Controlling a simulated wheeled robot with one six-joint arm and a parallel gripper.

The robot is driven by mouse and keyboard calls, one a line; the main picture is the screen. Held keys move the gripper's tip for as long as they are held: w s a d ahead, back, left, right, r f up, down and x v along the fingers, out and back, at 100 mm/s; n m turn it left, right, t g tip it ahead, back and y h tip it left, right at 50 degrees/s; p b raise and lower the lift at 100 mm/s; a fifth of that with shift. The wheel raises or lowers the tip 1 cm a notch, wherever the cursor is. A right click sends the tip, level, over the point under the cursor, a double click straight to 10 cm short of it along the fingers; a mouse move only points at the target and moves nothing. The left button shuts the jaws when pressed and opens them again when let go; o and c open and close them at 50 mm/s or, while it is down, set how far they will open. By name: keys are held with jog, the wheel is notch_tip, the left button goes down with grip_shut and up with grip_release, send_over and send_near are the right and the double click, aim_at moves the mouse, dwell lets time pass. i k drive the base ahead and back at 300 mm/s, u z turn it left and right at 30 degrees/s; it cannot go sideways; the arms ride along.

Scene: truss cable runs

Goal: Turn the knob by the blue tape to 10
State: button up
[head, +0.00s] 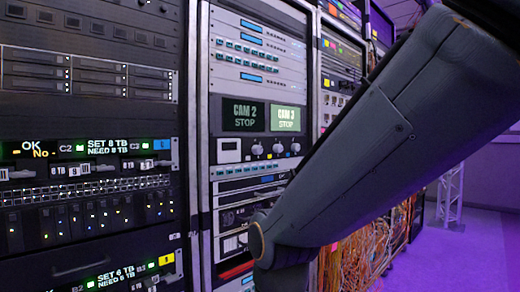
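A small blue patch, which looks like blue tape (162,144), sits at the right end of a black panel (70,158) in the left rack. My arm crosses the right side; my gripper is out of view.
A second panel with a yellow patch (166,260) and "SET 6 TB" sits lower in the left rack. Bundles of orange cables (365,250) hang behind my arm. Open purple floor (450,255) lies at the right, near a white truss (450,192).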

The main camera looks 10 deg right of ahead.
aim_at(294, 147)
jog(key=k, duration=0.6)
jog(key=z, duration=0.75)
jog(key=i, duration=1)
